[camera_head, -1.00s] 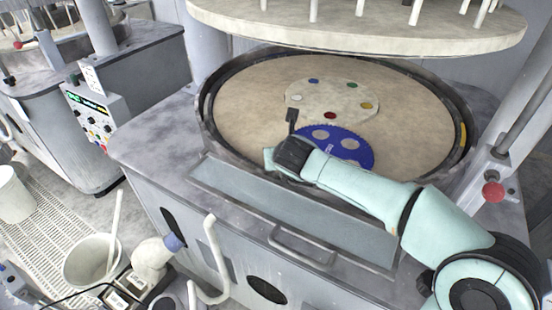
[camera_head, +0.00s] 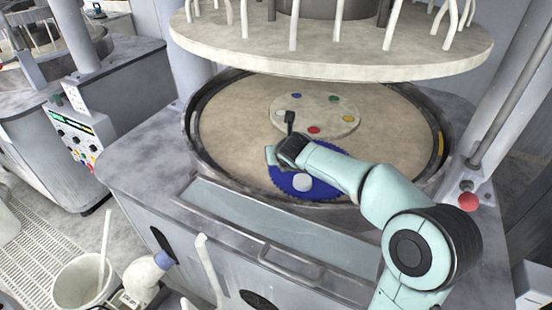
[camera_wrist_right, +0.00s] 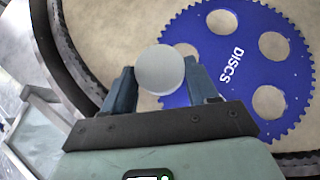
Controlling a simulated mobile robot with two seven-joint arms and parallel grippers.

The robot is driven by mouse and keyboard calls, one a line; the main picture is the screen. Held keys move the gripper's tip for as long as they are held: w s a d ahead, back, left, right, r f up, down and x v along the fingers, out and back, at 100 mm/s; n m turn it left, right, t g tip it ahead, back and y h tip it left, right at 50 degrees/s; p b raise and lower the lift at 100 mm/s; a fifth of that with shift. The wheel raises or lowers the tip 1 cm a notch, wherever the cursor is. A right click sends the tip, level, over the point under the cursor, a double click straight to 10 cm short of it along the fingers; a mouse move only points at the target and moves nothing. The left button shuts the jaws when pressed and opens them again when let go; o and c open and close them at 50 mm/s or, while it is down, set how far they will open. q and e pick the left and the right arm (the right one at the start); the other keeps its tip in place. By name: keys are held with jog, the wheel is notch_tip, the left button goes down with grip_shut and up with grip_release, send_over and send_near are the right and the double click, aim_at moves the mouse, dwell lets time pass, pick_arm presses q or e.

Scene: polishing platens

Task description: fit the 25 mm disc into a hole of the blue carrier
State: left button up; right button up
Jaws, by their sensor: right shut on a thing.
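My right gripper (camera_wrist_right: 163,88) is shut on a pale grey round disc (camera_wrist_right: 160,70), held between its two blue fingers. The blue toothed carrier (camera_wrist_right: 240,72) marked DISCS lies flat on the platen behind and right of the disc in the wrist view. Several of its round holes show beige platen. The disc overlaps the carrier's left edge in that view; I cannot tell its height above it. In the head view the right hand (camera_head: 280,152) is over the far left part of the carrier (camera_head: 322,194), and the held disc cannot be made out. My left gripper is not in view.
The beige platen (camera_head: 235,140) sits in a dark-rimmed basin. A cream plate (camera_head: 318,114) with coloured spots lies behind the carrier. A large upper plate (camera_head: 330,62) with pegs hangs above. A red knob (camera_head: 468,201) stands at the right.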

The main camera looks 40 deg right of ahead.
jog(key=shift+w+d, duration=0.2)
jog(key=shift+d, duration=0.6)
jog(key=shift+w+d+f, duration=0.8)
jog(key=shift+d+f, duration=0.1)
jog(key=shift+d, duration=0.2)
jog(key=shift+w+d+f, duration=0.25)
jog(key=shift+d+f, duration=0.2)
jog(key=shift+f, duration=0.15)
notch_tip(320, 180, down, 2)
jog(key=shift+w+d+f, duration=0.15)
jog(key=shift+f, duration=0.05)
jog(key=shift+f+b, duration=0.45)
jog(key=shift+f, duration=0.05)
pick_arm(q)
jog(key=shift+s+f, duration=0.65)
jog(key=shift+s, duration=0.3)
pick_arm(e)
jog(key=shift+f, duration=0.1)
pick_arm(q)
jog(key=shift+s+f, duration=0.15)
pick_arm(e)
jog(key=shift+f, duration=0.4)
